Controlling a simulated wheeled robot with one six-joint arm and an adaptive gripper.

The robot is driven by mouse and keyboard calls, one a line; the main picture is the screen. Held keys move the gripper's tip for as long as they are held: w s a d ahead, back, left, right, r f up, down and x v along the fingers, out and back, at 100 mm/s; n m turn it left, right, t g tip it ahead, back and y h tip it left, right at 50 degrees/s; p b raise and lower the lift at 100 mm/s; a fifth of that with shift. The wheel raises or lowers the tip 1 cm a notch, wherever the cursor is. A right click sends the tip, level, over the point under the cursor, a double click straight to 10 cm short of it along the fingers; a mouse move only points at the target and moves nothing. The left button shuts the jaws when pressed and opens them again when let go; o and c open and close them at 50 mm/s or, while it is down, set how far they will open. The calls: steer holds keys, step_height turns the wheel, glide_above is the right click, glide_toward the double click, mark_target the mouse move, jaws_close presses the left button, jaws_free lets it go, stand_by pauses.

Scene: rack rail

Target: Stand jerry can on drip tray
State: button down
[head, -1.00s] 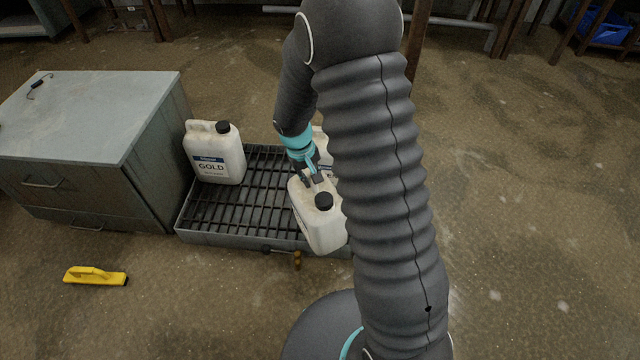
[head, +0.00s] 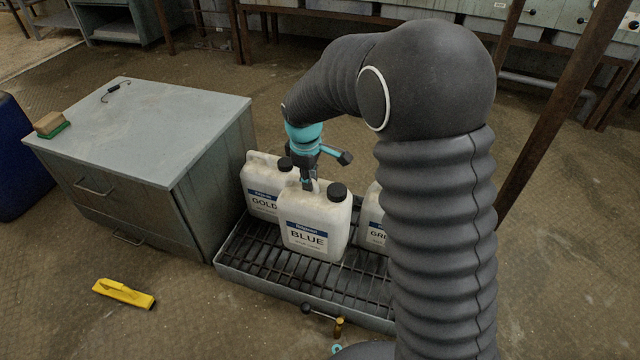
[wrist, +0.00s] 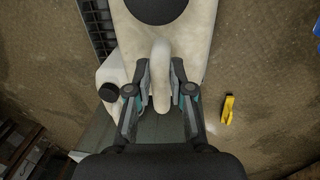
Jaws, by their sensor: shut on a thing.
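My gripper (head: 307,186) is shut on the handle of a white jerry can labelled BLUE (head: 314,232), which has a black cap. In the wrist view the fingers (wrist: 160,92) close on both sides of the handle (wrist: 160,65). The can looks upright over the grey drip tray (head: 265,284) with its dark grating. I cannot tell whether its base touches the grating. A GOLD can (head: 262,202) stands behind it to the left on the tray. Another can, its label partly hidden by my arm (head: 372,222), stands to the right.
A grey cabinet (head: 150,125) stands left of the tray, with a brush (head: 50,124) and a black hook (head: 115,92) on top. A yellow tool (head: 124,293) lies on the open floor in front. A valve with a brass end (head: 339,326) sticks out at the tray's front.

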steer(key=shift+f+b, duration=3.25)
steer(key=shift+f, duration=1.5)
steer(key=c, duration=1)
jaws_free()
steer(key=shift+c, duration=0.2)
steer(key=shift+o, duration=0.4)
steer(key=shift+f, duration=0.15)
steer(key=r, duration=0.4)
steer(key=s+r, duration=0.1)
steer(key=r, duration=0.7)
steer(key=shift+s+a, duration=0.2)
steer(key=shift+a, duration=0.05)
